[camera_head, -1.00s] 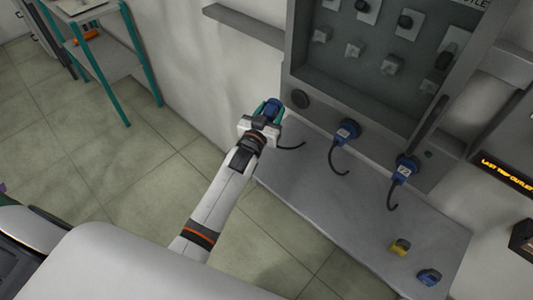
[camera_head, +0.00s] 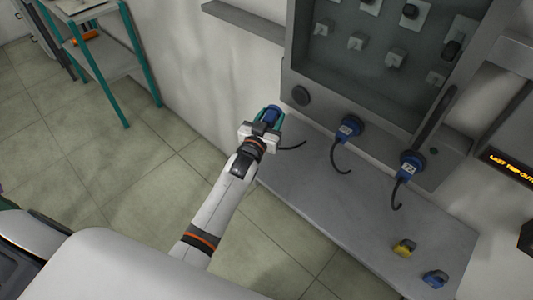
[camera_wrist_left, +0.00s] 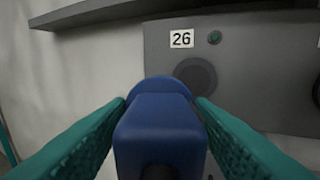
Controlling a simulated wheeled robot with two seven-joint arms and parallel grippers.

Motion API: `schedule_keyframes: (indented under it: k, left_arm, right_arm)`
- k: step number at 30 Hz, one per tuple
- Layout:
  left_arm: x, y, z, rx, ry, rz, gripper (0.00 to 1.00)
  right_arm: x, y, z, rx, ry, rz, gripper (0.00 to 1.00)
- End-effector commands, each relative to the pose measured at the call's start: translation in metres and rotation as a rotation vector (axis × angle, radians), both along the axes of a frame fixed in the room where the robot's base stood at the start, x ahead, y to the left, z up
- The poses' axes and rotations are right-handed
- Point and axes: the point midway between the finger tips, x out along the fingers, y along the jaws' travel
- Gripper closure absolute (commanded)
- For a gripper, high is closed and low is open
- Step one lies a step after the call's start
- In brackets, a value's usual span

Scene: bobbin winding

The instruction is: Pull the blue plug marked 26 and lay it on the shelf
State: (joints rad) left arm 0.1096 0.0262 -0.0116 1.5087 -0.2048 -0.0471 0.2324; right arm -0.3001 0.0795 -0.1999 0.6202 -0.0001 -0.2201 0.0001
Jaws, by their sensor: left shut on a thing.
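My left gripper (camera_head: 266,122) is shut on a blue plug (camera_head: 271,114), in front of the panel's left end. In the left wrist view the plug (camera_wrist_left: 160,135) sits between the teal fingers. Behind it is a dark round socket (camera_wrist_left: 195,75) below a label reading 26 (camera_wrist_left: 181,39). That socket (camera_head: 300,96) shows uncovered in the head view, with the plug apart from it. A dark cord (camera_head: 292,146) hangs near the plug. The grey shelf (camera_head: 310,185) runs below the panel. My right gripper is not in view.
Two other blue plugs, one in the middle (camera_head: 349,130) and one at right (camera_head: 410,165), sit at the panel with hanging cords. A yellow plug (camera_head: 404,248) and a blue one (camera_head: 434,279) lie on the shelf's right end. The shelf's left and middle are clear.

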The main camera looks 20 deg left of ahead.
Motion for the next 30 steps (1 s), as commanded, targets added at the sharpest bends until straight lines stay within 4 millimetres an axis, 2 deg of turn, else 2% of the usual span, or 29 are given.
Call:
schedule_keyframes:
  k: [30]
  left_arm:
    - [0.0, 0.0, -0.042, 0.0, -0.001, 0.0, 0.89]
  right_arm:
    - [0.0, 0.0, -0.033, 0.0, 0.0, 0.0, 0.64]
